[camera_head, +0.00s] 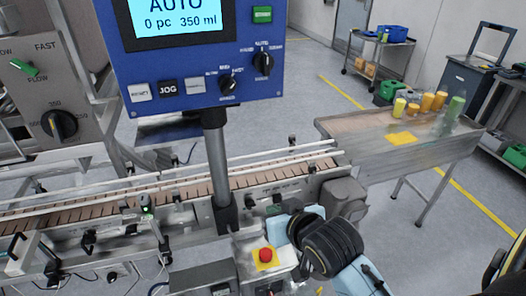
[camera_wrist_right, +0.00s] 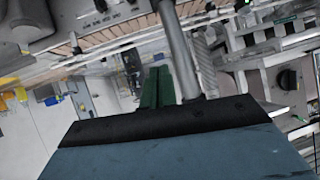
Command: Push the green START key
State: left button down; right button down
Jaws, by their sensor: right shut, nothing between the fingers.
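The green START key (camera_head: 262,15) is at the upper right of the blue control panel (camera_head: 240,70), near the top edge of the head view. Its lettering is too small to read surely. My right gripper (camera_head: 301,224) is low in the head view, below and right of the panel, well apart from the key. Its fingertips are hard to make out there. In the right wrist view its dark green fingers (camera_wrist_right: 157,88) lie together, shut and empty, beside the grey post (camera_wrist_right: 178,48). The key is not seen in that view. My left gripper is not in view.
The panel's post (camera_head: 216,165) stands before the conveyor (camera_head: 100,195). A red stop button (camera_head: 265,255) on yellow is just left of my right gripper. The panel also has white and black keys (camera_head: 168,88) and rotary knobs (camera_head: 263,63). An outfeed table (camera_head: 365,125) stands right.

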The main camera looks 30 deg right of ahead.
jog(key=w+d+r+m+t+h, duration=0.1)
jog(key=w+r+m+t, duration=0.2)
jog(key=r, duration=0.6)
jog(key=w+d+r+m+t, duration=0.1)
jog(key=w+r+t, duration=0.35)
jog(key=r, duration=0.45)
jog(key=m+t+h, duration=0.2)
jog(key=m+t, duration=0.1)
jog(key=t, duration=0.5)
send_near(263, 14)
jog(key=s+a+r, duration=0.2)
jog(key=s+r, duration=0.4)
jog(key=shift+a+r, duration=0.1)
jog(key=shift+w+d+b, duration=0.15)
jog(key=shift+w+d, duration=0.2)
jog(key=shift+w, duration=1.1)
jog(key=shift+w+d+b, duration=0.1)
jog(key=shift+w+d, duration=0.25)
jog(key=shift+w, duration=1.05)
jog(key=shift+w+d+b, duration=0.15)
jog(key=shift+w+d, duration=0.2)
jog(key=shift+w, duration=1.1)
jog(key=shift+w, duration=0.1)
jog(key=shift+w+d, duration=0.1)
jog(key=shift+w, duration=0.2)
